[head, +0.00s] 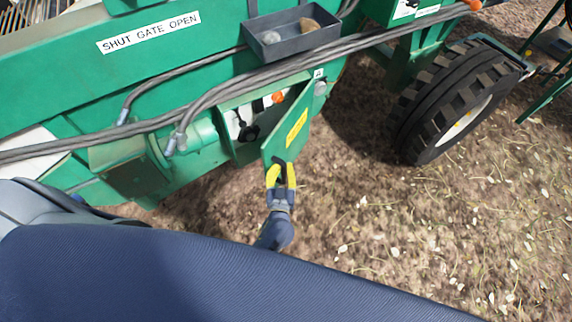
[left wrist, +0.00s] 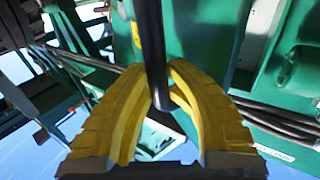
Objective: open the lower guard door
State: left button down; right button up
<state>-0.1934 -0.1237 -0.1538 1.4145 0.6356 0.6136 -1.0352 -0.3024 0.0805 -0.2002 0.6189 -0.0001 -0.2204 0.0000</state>
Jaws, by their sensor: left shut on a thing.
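The lower guard door (head: 288,125) is a green panel with a yellow label. It stands swung outward from the machine, with the compartment behind it showing in the head view. My left gripper (head: 281,172), with yellow fingers, is at the door's lower front edge. In the left wrist view the yellow fingers (left wrist: 160,100) are closed around a dark upright bar, the door handle (left wrist: 152,45). The handle is mostly hidden by the fingers in the head view. My right gripper is in neither view.
Inside the opening are a black knob (head: 249,132) and an orange part (head: 278,97). Grey hoses (head: 225,88) run above the door. A grey tray (head: 290,38) holding small objects is higher up. A tyre (head: 455,100) stands at right. Open ground lies before the door.

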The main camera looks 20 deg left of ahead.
pick_arm(q)
jog(key=shift+s+d, duration=0.1)
jog(key=shift+d, duration=0.05)
jog(key=c, duration=1.3)
grip_release()
jog(key=v, duration=0.7)
jog(key=shift+s, duration=0.25)
jog(key=shift+c, duration=0.3)
